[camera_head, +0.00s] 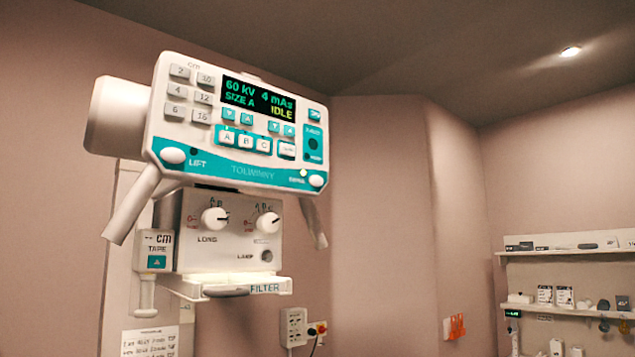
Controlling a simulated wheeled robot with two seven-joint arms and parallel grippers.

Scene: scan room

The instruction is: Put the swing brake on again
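The overhead tube head's control panel (240,130) hangs tilted at the upper left, with its display reading 60 kV, 4 mAs, SIZE A, IDLE. A white oval button (316,180) sits at its lower right corner; the small label beside it is blurred and may read SWING. A small pale lamp (303,173) just above it looks lit. A similar white oval button (173,156) marked LIFT is at the lower left corner. Neither of my grippers is in view.
Grey handles (133,205) (313,222) slope down from both sides of the head. Below are the collimator box (240,235) with two knobs, a filter tray (230,288) and a tape unit (156,250). A wall shelf (560,252) stands far right. The middle is open.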

